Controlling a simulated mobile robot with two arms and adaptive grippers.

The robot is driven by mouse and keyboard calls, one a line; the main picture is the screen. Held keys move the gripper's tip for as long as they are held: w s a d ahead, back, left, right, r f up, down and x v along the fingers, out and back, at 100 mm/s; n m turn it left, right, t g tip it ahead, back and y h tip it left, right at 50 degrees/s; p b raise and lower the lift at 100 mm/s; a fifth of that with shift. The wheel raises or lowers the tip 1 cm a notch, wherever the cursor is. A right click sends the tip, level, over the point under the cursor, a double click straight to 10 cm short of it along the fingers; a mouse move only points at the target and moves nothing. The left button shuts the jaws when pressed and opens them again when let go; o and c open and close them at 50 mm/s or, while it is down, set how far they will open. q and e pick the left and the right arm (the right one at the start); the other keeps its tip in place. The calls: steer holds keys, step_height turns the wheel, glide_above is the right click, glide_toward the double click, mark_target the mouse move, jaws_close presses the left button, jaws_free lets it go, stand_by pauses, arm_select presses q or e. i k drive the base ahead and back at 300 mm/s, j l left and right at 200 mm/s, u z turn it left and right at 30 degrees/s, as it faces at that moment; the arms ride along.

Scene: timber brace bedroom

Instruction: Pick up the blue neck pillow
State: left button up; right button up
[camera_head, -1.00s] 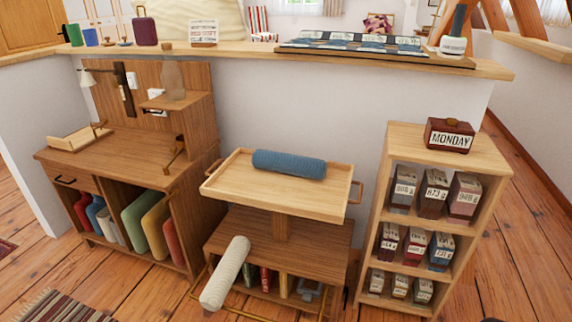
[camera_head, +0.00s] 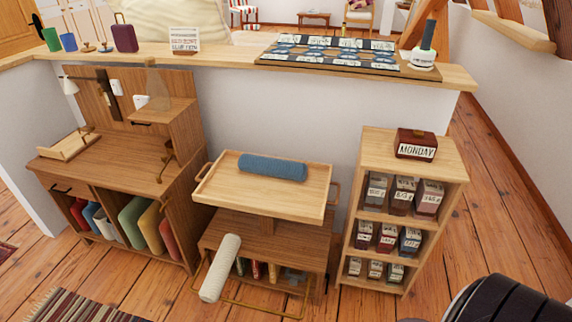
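The blue neck pillow (camera_head: 272,167) is a ribbed cylinder lying on its side in a light wooden tray (camera_head: 245,198). The tray forms the raised top of a wooden stand in the middle of the view. Nothing touches the pillow except the tray. A black rounded part of my own body shows at the bottom right corner. Neither of my grippers can be seen.
A white roll (camera_head: 220,268) leans on the stand's lower front. A wooden desk (camera_head: 110,160) stands left, a shelf of labelled boxes (camera_head: 412,170) right. Behind runs a low wall with a wooden ledge (camera_head: 225,58). A striped rug (camera_head: 75,308) lies front left.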

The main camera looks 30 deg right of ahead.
mark_target(294, 170)
steer(key=i+z, duration=0.65)
steer(key=z, duration=0.3)
